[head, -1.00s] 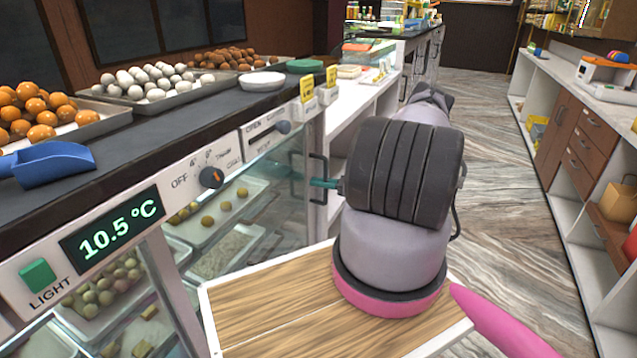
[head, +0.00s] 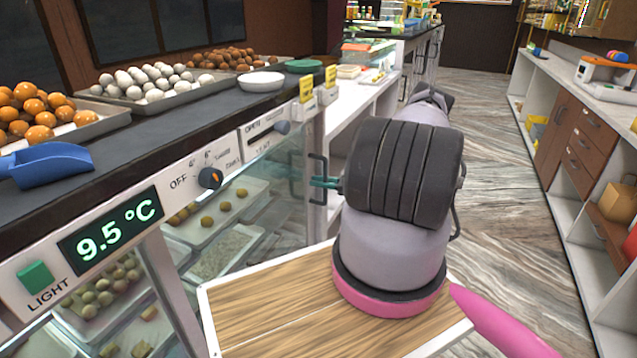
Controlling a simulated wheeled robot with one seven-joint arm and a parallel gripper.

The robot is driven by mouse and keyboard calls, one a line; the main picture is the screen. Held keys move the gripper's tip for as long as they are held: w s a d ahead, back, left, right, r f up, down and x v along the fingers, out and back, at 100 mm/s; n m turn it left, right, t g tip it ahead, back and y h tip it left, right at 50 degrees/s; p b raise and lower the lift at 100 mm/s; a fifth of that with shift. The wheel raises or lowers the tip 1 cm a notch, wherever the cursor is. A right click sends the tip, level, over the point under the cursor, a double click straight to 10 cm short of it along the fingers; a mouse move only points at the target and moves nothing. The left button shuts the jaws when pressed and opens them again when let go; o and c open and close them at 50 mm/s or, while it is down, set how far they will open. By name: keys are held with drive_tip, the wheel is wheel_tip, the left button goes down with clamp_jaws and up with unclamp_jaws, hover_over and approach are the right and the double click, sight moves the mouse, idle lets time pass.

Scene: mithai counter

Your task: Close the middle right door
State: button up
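A display counter with glass front panels (head: 265,185) runs along the left. A dark upright bar handle (head: 323,160) stands at its far right end, which I take to be on the right door; the door's edges are largely hidden, so I cannot tell how far open it stands. My gripper (head: 318,182) has teal fingertips that show in front of the handle, pointing left. A thin gap shows between the two fingers, with nothing seen in them. I cannot tell whether they touch the handle. My grey arm hides the area to the right.
The counter top (head: 200,120) bears trays of sweets, a blue scoop (head: 45,163) and a white bowl (head: 262,82). A temperature display (head: 112,231) reads 9.5 °C. The marbled floor (head: 490,200) is clear to the right, up to a cabinet with brown drawers (head: 580,150).

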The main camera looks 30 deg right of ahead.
drive_tip(key=v, duration=1)
drive_tip(key=shift+s+d, duration=0.25)
drive_tip(key=shift+d, duration=0.05)
